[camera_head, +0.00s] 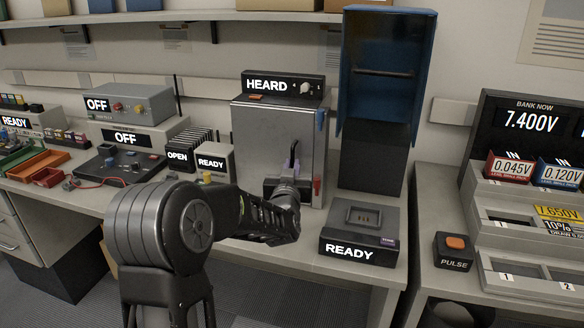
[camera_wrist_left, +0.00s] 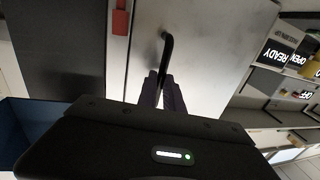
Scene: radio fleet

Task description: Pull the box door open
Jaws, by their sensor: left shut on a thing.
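The box (camera_head: 258,139) is a grey metal cabinet standing on the bench in the head view, with a HEARD unit (camera_head: 283,88) on top. Its door (camera_head: 260,160) faces me and looks shut. A black bar handle (camera_head: 293,155) stands out from the door; it also shows in the left wrist view as a black bent handle (camera_wrist_left: 166,48). My left gripper (camera_head: 288,184) is at the front of the door, and in the left wrist view its two fingers (camera_wrist_left: 160,88) are shut on the lower part of the handle. The right gripper is not in view.
A red latch (camera_head: 317,186) sits at the door's right edge, also seen in the left wrist view (camera_wrist_left: 121,20). A READY tray unit (camera_head: 360,247) and tall blue bin (camera_head: 386,75) stand right. OPEN and READY units (camera_head: 214,163) stand left. The bench front is clear.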

